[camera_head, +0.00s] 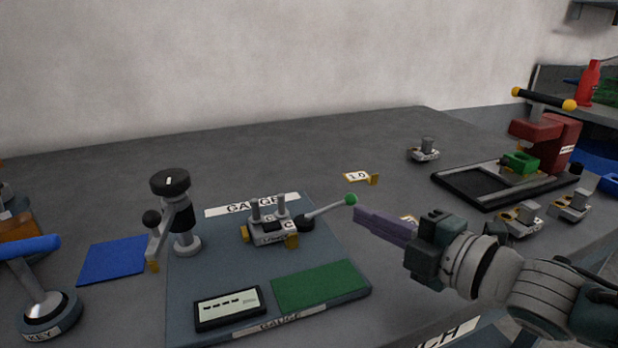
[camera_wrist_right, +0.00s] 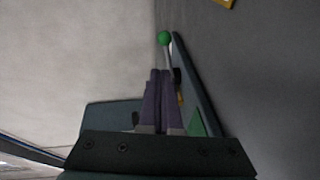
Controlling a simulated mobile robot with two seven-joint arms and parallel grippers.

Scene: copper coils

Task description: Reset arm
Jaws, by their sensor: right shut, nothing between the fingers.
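My right gripper (camera_head: 362,214) comes in from the right in the head view, its purple fingers shut with nothing between them. The fingertips point left, close to the green knob (camera_head: 351,199) on the end of a lever; I cannot tell whether they touch it. In the right wrist view my shut fingers (camera_wrist_right: 162,74) point toward the same green knob (camera_wrist_right: 164,38). The lever (camera_head: 325,210) comes from the gauge fixture (camera_head: 270,233), which stands on the blue-grey gauge board (camera_head: 190,275). My left gripper does not show.
A green pad (camera_head: 318,286) and a display (camera_head: 227,308) lie on the gauge board. A black-topped post with a crank (camera_head: 175,215) stands left of the fixture, beside a blue mat (camera_head: 112,260). A red press (camera_head: 545,135) stands at the right. The table's back middle is clear.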

